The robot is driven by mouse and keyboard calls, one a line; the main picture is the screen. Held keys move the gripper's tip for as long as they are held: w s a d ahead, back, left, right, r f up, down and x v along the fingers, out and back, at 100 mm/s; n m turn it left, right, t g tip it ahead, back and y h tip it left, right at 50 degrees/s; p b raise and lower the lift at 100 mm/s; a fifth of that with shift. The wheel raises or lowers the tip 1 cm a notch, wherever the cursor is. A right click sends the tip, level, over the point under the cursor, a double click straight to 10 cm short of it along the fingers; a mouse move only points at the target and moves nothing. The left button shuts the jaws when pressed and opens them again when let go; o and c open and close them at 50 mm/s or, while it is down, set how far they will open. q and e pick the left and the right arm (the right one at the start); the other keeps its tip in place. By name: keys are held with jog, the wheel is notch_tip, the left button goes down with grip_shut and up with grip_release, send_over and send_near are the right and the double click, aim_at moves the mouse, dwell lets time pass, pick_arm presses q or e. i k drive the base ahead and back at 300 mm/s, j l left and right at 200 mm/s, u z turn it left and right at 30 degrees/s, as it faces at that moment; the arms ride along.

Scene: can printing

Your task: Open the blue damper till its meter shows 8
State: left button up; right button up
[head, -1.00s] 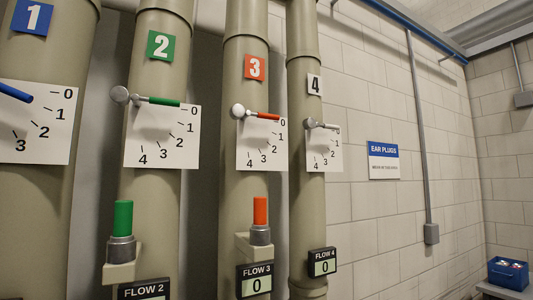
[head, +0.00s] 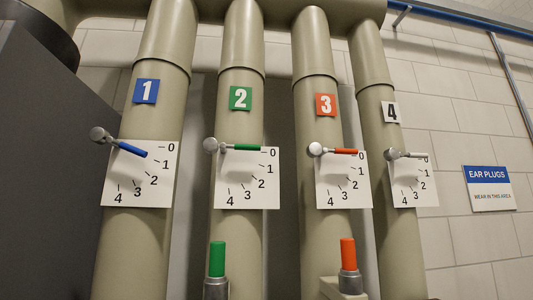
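The blue damper handle (head: 131,149) is on the leftmost pipe in the head view, under the blue label "1" (head: 146,92). It tilts slightly down to the right from its grey pivot. Its tip points between 0 and 1 on the white dial plate (head: 115,175), which is marked 0 to 4. No flow meter for pipe 1 shows in this view; the lower part of that pipe is cut off by the frame. Neither of my grippers is in view.
Pipes 2, 3 and 4 stand to the right with a green handle (head: 243,147), a red handle (head: 345,152) and a white handle (head: 409,155), all near 0. Green (head: 217,259) and orange (head: 347,254) upright grips stand below. A dark grey panel (head: 45,190) fills the left side.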

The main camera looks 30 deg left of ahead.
aim_at(98, 135)
jog(key=u, duration=2)
